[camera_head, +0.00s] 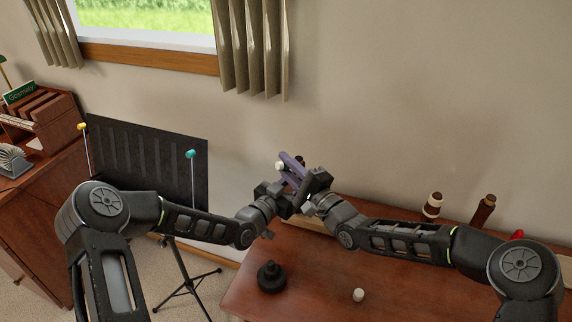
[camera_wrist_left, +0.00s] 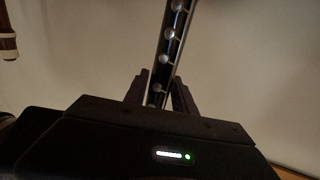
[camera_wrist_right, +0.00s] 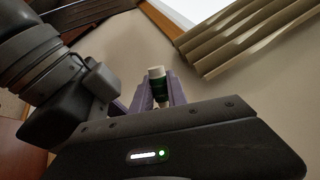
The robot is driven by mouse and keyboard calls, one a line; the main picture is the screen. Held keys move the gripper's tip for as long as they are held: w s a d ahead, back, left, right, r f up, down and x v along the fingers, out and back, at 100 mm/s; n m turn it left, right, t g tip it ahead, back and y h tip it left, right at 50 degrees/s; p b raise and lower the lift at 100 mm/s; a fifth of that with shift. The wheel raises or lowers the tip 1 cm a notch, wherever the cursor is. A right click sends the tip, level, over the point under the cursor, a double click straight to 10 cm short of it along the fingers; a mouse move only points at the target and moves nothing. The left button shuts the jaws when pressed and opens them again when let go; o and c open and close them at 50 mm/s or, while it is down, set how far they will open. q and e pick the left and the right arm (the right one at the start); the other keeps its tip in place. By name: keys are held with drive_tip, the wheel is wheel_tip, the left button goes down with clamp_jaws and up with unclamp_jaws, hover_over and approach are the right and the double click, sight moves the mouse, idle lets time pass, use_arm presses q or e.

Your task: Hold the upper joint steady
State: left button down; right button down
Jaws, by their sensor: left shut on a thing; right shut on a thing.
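My left gripper (camera_wrist_left: 160,85) is shut on the upper joint (camera_wrist_left: 172,40), a dark tube with a row of round silvery keys, which rises tilted between the dark fingers in the left wrist view. In the head view the left gripper (camera_head: 284,198) meets my right one in mid-air above the table's back edge, and the joint is hard to make out. My right gripper (camera_head: 291,163), with purple fingers, is shut on a small green tube with a white end (camera_wrist_right: 158,88). Its white end (camera_head: 280,166) also shows in the head view. Whether tube and joint touch cannot be told.
The reddish-brown table (camera_head: 310,285) bears a black round piece (camera_head: 271,277) and a small white cap (camera_head: 358,295). Brown-and-white (camera_head: 433,205) and dark brown (camera_head: 483,210) upright pieces stand at the back right. A black music stand (camera_head: 150,160) stands behind my left arm.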

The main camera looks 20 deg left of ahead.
drive_tip(key=shift+s+a+f, duration=0.15)
drive_tip(key=shift+s+f, duration=0.1)
drive_tip(key=shift+f, duration=0.6)
drive_tip(key=shift+a, duration=0.1)
drive_tip(key=shift+r, duration=0.25)
drive_tip(key=shift+s, duration=0.15)
drive_tip(key=shift+s+a, duration=0.15)
drive_tip(key=shift+s, duration=2.65)
drive_tip(key=shift+w+f, duration=0.1)
drive_tip(key=shift+w+d+r, duration=0.3)
drive_tip(key=shift+w+r, duration=0.05)
drive_tip(key=shift+r, duration=0.15)
drive_tip(key=shift+w, duration=0.15)
